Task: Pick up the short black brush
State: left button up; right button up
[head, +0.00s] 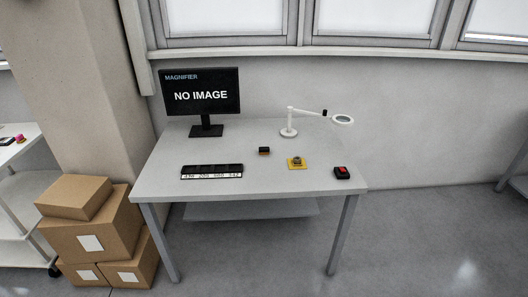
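A small dark block (264,151) with an orange-brown lower edge lies near the middle of the grey table (225,150). It may be the short black brush, but it is too small to tell. No other thing in view is clearly a brush. Neither of my grippers is in view.
The table also holds a black labelled tray (211,171), a yellow pad (297,163) with a small part, a black box with red top (342,172), a monitor (201,92) and a magnifier lamp (288,130). Cardboard boxes (90,235) stand left; floor (420,240) right is clear.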

aim_at(263, 150)
jog(key=i+j, duration=0.1)
jog(key=i, duration=0.75)
jog(key=i+j, duration=0.1)
jog(key=i, duration=0.75)
jog(key=i+j, duration=0.1)
jog(key=i, duration=0.75)
jog(key=l+z, duration=0.05)
